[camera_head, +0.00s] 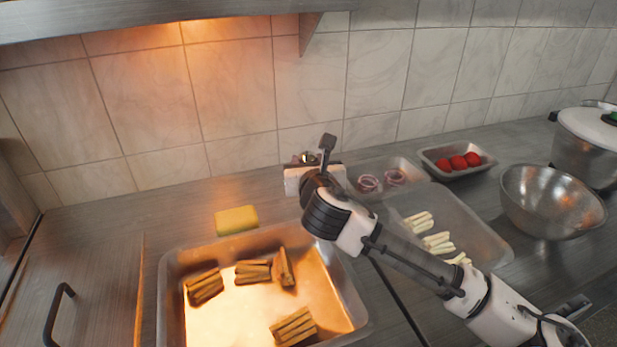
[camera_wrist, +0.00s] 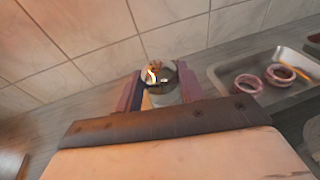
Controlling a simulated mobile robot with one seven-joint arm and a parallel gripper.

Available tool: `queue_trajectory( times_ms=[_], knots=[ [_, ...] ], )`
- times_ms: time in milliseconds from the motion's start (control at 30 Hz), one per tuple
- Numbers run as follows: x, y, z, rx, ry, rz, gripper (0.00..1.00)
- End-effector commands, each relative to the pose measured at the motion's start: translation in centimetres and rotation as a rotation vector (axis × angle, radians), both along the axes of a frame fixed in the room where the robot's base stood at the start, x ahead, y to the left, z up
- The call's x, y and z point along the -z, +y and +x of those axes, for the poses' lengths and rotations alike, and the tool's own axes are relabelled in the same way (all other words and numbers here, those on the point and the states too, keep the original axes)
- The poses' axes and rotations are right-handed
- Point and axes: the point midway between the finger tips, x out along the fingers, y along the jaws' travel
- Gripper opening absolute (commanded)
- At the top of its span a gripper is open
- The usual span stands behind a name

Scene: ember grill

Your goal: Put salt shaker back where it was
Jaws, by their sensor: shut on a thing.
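The salt shaker (camera_wrist: 160,75) shows in the wrist view as a small round, shiny metal top with a paler body below it. My gripper (camera_wrist: 158,92) is shut on it, with one reddish-brown finger on each side. In the head view my gripper (camera_head: 309,160) is near the tiled back wall, above the rear of the counter. My wrist hides most of the shaker there; only a small shiny bit shows. I cannot tell whether the shaker's base touches the counter.
A yellow sponge-like block (camera_head: 236,220) lies left of my gripper. A large metal tray (camera_head: 172,281) with several browned stick bundles is in front.

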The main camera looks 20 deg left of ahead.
Motion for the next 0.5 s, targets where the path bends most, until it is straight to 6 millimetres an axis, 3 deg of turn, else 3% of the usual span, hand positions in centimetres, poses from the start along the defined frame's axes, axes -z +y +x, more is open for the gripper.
queue_trajectory(
  times_ms=[300, 500],
  knots=[
    [3.7, 0.0, 0.0, 0.001, 0.002, 0.002, 0.09],
    [4.1, 0.0, 0.0, 0.001, -0.002, 0.000, 0.09]
  ],
)
